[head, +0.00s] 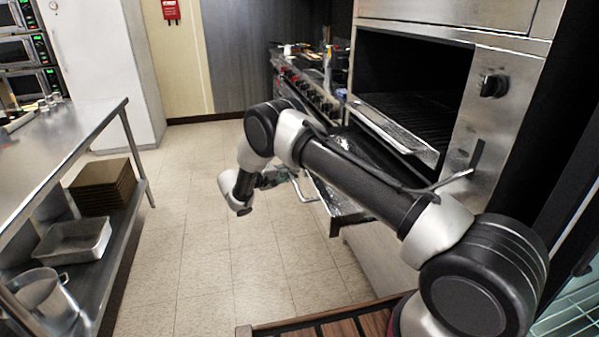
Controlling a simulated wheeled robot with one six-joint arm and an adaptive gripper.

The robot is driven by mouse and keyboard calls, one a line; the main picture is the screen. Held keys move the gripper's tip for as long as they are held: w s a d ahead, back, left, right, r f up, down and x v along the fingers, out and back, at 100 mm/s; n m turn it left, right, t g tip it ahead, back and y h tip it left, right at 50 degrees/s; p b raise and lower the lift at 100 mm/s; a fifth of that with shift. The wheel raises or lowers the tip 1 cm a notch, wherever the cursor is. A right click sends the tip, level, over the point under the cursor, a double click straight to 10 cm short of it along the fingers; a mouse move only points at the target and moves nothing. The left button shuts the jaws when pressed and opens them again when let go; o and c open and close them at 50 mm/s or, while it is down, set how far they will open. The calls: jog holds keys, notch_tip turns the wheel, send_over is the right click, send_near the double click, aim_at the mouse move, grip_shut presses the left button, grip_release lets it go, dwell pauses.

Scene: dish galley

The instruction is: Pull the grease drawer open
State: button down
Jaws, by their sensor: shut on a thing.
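The grease drawer (343,207) is a dark, shiny metal tray below the broiler opening. It stands partly out from the steel front, and my arm crosses in front of much of it. A light metal bar handle (303,189) shows at its outer end. My gripper (284,176) is at this handle and shut on it. The fingertips are small and partly hidden by the wrist, so the exact contact is hard to see.
The steel broiler (510,75) has a dark open cavity with a rack and a sloped front ledge (395,130) above the drawer. A steel table (60,135) with pans (75,240) on its lower shelf stands at the left. The tiled floor (190,220) between is clear.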

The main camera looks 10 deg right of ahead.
jog(key=shift+a+f, duration=0.1)
jog(key=shift+a, duration=0.05)
jog(key=c, duration=1.7)
grip_release()
jog(key=v, duration=1.2)
